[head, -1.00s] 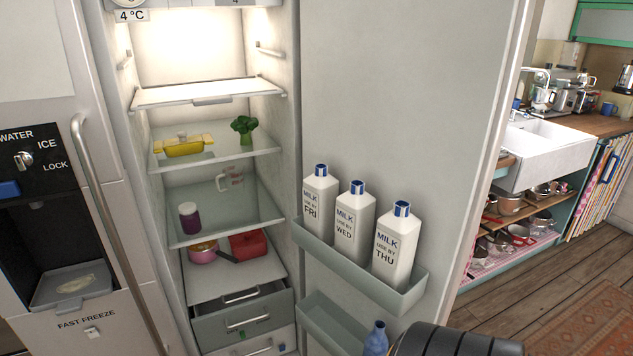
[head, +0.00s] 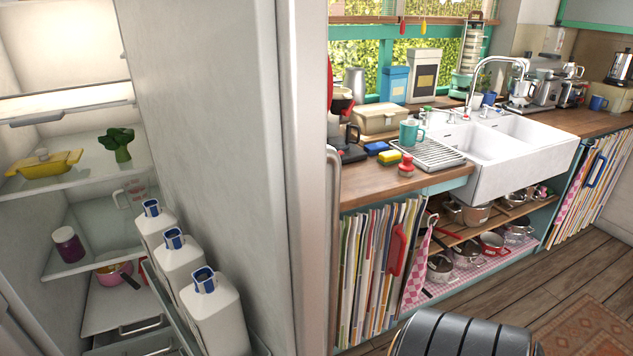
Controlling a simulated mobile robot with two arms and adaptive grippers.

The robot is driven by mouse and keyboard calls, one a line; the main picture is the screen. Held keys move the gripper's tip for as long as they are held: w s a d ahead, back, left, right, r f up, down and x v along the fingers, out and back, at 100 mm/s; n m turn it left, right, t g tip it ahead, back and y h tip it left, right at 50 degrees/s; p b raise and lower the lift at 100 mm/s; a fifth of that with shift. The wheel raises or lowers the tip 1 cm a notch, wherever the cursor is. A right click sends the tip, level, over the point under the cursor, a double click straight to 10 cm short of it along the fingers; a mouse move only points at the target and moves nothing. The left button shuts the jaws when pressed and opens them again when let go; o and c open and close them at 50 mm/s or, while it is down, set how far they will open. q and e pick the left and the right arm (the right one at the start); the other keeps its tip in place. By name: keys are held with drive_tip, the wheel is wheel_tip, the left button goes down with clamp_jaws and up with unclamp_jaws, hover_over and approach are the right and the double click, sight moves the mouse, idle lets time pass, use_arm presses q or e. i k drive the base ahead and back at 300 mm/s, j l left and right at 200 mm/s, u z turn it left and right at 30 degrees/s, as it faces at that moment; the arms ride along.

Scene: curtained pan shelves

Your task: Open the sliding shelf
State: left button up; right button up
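Under the white sink (head: 525,178) is an open cupboard with pan shelves. Its upper wooden shelf (head: 462,236) bears several metal pans. The lower shelf (head: 432,288) has a pink checked lining and holds several pans, one of them red (head: 491,243). A striped curtain-like front with a red handle (head: 393,250) is left of the pans. Another striped front with a blue handle (head: 597,166) is on the right. I cannot tell which part slides. Neither gripper is in view; a dark ribbed part of my own body shows at the bottom.
An open fridge with milk bottles (head: 213,310) in its door (head: 215,130) fills the left side. The wooden counter (head: 375,192) bears a dish rack (head: 432,154) and several small items. Wooden floor (head: 560,270) and a patterned rug (head: 590,330) lie at lower right.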

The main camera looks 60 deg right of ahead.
sight(109, 307)
drive_tip(key=k+l, duration=0.1)
drive_tip(key=l, duration=0.35)
drive_tip(key=k+l, duration=0.15)
drive_tip(key=l, duration=0.35)
drive_tip(key=k+l, duration=0.1)
drive_tip(key=l, duration=0.35)
drive_tip(key=k+l, duration=0.15)
drive_tip(key=l, duration=0.3)
drive_tip(key=i+j, duration=0.15)
drive_tip(key=j, duration=0.2)
drive_tip(key=i+j, duration=0.2)
drive_tip(key=j, duration=0.15)
drive_tip(key=j+z, duration=0.25)
drive_tip(key=j, duration=0.45)
drive_tip(key=j+z, duration=0.3)
drive_tip(key=j, duration=0.35)
drive_tip(key=i+j, duration=0.3)
drive_tip(key=j, duration=0.15)
drive_tip(key=i+j, duration=0.3)
drive_tip(key=j, duration=0.2)
drive_tip(key=i+j, duration=0.3)
drive_tip(key=j, duration=0.15)
